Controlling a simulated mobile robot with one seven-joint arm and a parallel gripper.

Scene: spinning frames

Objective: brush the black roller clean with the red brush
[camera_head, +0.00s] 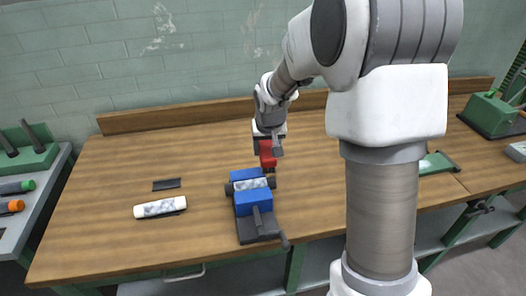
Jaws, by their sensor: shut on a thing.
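My gripper (267,147) points down over the workbench and is shut on the red brush (267,158). The brush hangs just behind the blue machine, at its back right corner. The black roller (250,184) lies across the machine between two blue blocks. Its ends are dark, and its middle is covered with mottled white and grey. The brush is close to the roller's right end; I cannot tell whether they touch. The blue machine (253,202) sits on a dark base near the bench's front edge, with a handle at its front.
A white mottled cylinder (160,207) and a small dark block (167,184) lie on the wooden bench (100,225) to the left. A green-framed item (437,163) lies right of my arm. A green machine (491,114) stands far right. The bench's left part is mostly clear.

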